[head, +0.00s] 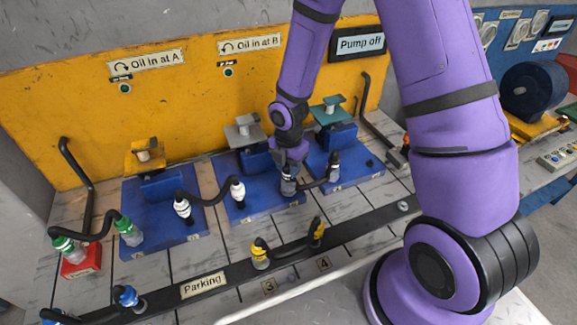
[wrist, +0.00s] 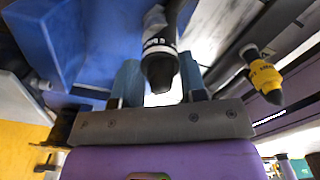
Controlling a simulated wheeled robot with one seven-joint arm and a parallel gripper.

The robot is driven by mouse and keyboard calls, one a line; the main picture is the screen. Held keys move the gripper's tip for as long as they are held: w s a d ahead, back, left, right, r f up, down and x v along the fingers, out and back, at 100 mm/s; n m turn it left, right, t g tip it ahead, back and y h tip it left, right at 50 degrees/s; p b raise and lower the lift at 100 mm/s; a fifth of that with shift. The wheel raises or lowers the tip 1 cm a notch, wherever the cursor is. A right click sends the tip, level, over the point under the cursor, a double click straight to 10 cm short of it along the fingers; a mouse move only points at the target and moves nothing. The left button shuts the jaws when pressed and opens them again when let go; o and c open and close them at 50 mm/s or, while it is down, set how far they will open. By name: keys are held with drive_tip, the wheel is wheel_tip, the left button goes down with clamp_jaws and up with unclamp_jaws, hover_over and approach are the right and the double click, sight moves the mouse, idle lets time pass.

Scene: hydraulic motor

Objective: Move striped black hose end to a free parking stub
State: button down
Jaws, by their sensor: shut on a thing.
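A short black hose with dark, white-banded ends runs between the middle and right blue blocks. My gripper (head: 289,168) is shut on its left end (head: 288,186), at the right edge of the middle blue block (head: 240,210). I cannot tell whether this end is seated or lifted. In the wrist view the dark end (wrist: 160,62) with its white band lies between my fingers (wrist: 160,88). The other end (head: 333,170) stands on the right blue block (head: 365,165). The black parking rail (head: 205,285) crosses the front; a bare stub (head: 403,206) shows near its right end.
A yellow-ended hose (head: 260,255) arches over the rail beside labels 3 and 4. A blue-ended hose (head: 127,297) is at the rail's left. White-ended (head: 183,208) and green-ended (head: 129,231) hoses stand further left. My purple arm covers the right side.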

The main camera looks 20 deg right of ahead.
drive_tip(key=shift+r, duration=1.45)
drive_tip(key=c, duration=1.2)
unclamp_jaws()
drive_tip(key=shift+c, duration=0.2)
drive_tip(key=c, duration=0.6)
drive_tip(key=shift+r, duration=3.25)
drive_tip(key=s+d, duration=0.5)
drive_tip(key=d, duration=0.3)
drive_tip(key=s+d, duration=0.5)
drive_tip(key=d, duration=0.4)
drive_tip(key=s+d, duration=0.5)
drive_tip(key=d, duration=0.3)
drive_tip(key=shift+s+d, duration=0.2)
drive_tip(key=shift+d, duration=0.2)
